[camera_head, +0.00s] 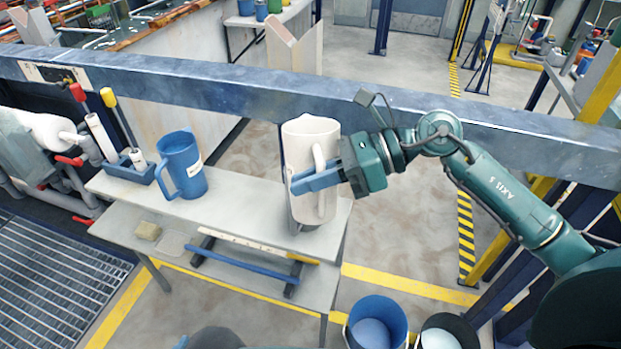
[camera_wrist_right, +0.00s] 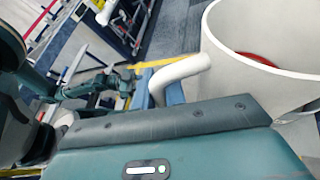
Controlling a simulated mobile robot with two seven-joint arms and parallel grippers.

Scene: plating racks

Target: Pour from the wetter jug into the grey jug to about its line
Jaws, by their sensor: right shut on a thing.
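A large off-white jug (camera_head: 302,150) is near the right end of the grey bench, nearly upright. My right gripper (camera_head: 305,183) is shut on its handle. In the right wrist view the jug (camera_wrist_right: 240,30) shows its open mouth, with something red inside. A dark grey form (camera_head: 296,226) shows below the jug; the jug hides most of it, and I cannot tell what it is. A blue jug (camera_head: 183,163) with a white label stands upright on the bench's left part. The label is too small to read. Neither jug's fill level shows clearly. My left gripper is not in view.
A blue tray (camera_head: 131,169) with bottles stands left of the blue jug. Buckets (camera_head: 376,322) stand in front. A thick blue beam (camera_head: 240,88) runs behind the bench. The bench middle is clear.

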